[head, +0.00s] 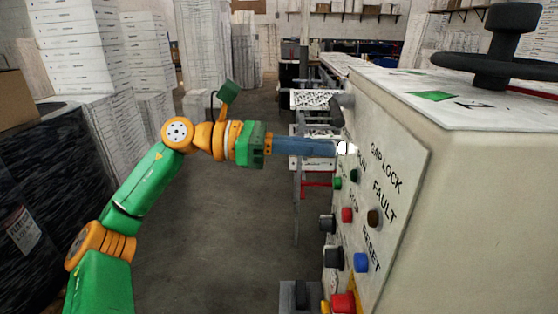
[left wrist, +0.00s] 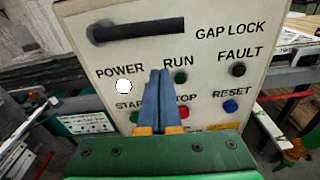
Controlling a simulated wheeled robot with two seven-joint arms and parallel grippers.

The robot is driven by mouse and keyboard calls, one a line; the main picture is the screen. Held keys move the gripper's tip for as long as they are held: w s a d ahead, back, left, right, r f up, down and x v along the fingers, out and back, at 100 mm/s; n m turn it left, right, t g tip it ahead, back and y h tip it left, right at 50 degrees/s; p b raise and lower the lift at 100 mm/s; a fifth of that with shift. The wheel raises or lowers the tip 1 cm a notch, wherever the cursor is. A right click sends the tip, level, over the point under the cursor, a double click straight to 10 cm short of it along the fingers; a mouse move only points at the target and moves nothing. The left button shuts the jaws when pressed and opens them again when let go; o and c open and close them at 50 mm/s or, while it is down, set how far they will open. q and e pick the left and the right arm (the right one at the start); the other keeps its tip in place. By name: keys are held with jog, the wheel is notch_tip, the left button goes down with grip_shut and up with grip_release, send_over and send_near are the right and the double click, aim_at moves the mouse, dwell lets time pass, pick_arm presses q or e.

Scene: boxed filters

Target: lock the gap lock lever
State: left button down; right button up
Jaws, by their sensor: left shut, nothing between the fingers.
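The gap lock lever (left wrist: 135,30) is a dark bar on the pale control panel (left wrist: 210,80), left of the GAP LOCK label. In the left wrist view it lies nearly level, with a rounded end at its left. In the head view it is seen edge-on and partly unclear near the panel's far edge. My left gripper (head: 336,147) reaches in from the left with its long blue-grey fingers shut and empty. Its fingertips (left wrist: 160,72) appear below the lever, between the POWER and RUN labels. I cannot tell whether they touch the panel. My right gripper is out of view.
Below the lever are a lit white POWER lamp (left wrist: 123,87), a green RUN lamp (left wrist: 180,76), a brown FAULT lamp (head: 374,218) and a blue RESET button (head: 361,262). A black handwheel (head: 497,60) tops the machine. Floor (head: 220,240) left of the panel is clear.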

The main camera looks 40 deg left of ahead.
pick_arm(q)
jog(key=b+v, duration=0.2)
jog(key=v, duration=0.6)
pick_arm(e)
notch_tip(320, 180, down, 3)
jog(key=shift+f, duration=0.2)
pick_arm(q)
jog(key=shift+s+r, duration=0.1)
jog(key=shift+a, duration=0.1)
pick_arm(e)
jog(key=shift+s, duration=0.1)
